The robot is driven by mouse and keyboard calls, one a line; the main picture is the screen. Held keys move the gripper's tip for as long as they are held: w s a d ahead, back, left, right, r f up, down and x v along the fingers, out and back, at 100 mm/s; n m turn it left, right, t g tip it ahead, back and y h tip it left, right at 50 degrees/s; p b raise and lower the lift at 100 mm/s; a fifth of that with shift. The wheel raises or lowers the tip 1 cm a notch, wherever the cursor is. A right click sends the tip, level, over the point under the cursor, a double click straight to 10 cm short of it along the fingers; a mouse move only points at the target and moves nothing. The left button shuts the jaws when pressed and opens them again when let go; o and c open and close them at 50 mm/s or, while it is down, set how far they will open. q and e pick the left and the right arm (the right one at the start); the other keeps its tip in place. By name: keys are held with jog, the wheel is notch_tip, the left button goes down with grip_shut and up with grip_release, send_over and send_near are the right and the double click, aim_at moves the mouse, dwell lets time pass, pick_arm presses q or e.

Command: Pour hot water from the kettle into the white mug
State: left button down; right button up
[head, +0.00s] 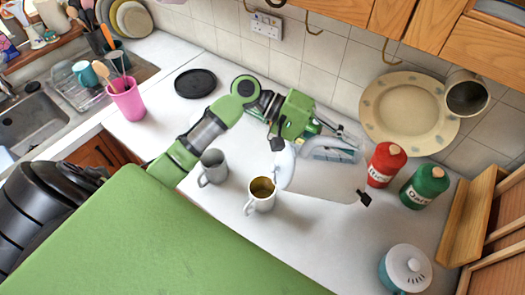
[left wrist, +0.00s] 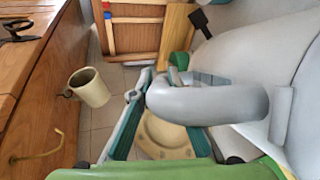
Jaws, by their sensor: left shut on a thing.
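My left gripper (head: 298,117) is shut on the handle of the pale grey-white kettle (head: 325,176). The kettle is tipped well over above the counter, its spout end close to the rim of the white mug (head: 258,204). The mug stands upright, with something yellow-brown showing inside. I cannot make out a stream of water. In the left wrist view, the curved kettle handle (left wrist: 208,104) lies at my left gripper's teal-edged fingers (left wrist: 150,100), and the kettle body (left wrist: 258,50) fills the right side. My right gripper is not in view.
A grey mug (head: 214,166) stands left of the white mug. A black round base (head: 195,83) lies further back. Red (head: 385,165) and green (head: 425,187) canisters stand right of the kettle; a plate (head: 410,112) leans behind. A mug (head: 467,95) hangs above.

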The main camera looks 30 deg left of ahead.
aim_at(362, 155)
pick_arm(q)
jog(key=shift+s+a+r+h+b, duration=0.1)
jog(key=shift+a+r+h+b, duration=0.1)
jog(key=shift+r+h+b, duration=0.25)
jog(key=shift+r, duration=0.1)
dwell(0.5)
jog(key=shift+d+y+p, duration=0.15)
jog(key=shift+y+p, duration=0.1)
jog(key=shift+p, duration=0.2)
jog(key=shift+w+d+f+y+p, duration=0.2)
jog(key=shift+w+d+y+p, duration=0.1)
jog(key=shift+p, duration=0.35)
jog(key=d+f, duration=0.1)
jog(key=w+d+f+y, duration=0.1)
jog(key=f, duration=0.1)
jog(key=w+d+f+g+y, duration=0.1)
jog(key=shift+f+n+b, duration=0.25)
jog(key=shift+n+b, duration=0.05)
jog(key=shift+n, duration=0.1)
jog(key=shift+w+d+f+y, duration=0.15)
jog(key=shift+w+f+y, duration=0.1)
jog(key=shift+y, duration=0.25)
jog(key=shift+d+f+g, duration=0.1)
jog(key=shift+d+g, duration=0.1)
jog(key=shift+g, duration=0.3)
